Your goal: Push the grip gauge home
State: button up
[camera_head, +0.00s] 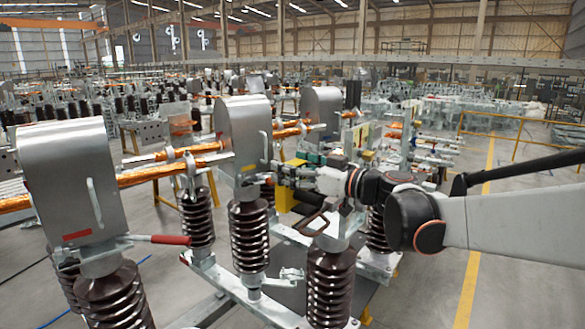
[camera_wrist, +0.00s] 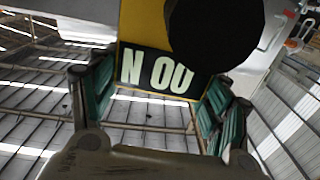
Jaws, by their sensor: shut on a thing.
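A left metal hood (camera_head: 68,185) and a rear hood (camera_head: 321,112) stand on brown ribbed insulators (camera_head: 248,237). Orange bars (camera_head: 165,170) and a red-handled lever (camera_head: 170,240) lie to the left. Open floor (camera_head: 530,230) with a yellow line is at the right.

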jog(key=shift+w+d+b, duration=0.2)
jog(key=shift+w+d, duration=0.85)
jog(key=shift+w, duration=0.3)
jog(key=shift+w+d+b, duration=0.15)
jog(key=shift+w+d, duration=0.85)
jog(key=shift+w, duration=0.3)
jog(key=shift+w+d+b, duration=0.2)
jog(key=shift+w+d, duration=0.85)
jog(key=shift+w, duration=0.3)
dwell(0.7)
jog(key=o, duration=1.8)
jog(key=shift+o, duration=0.5)
jog(key=shift+a, duration=0.25)
jog(key=shift+d, duration=0.2)
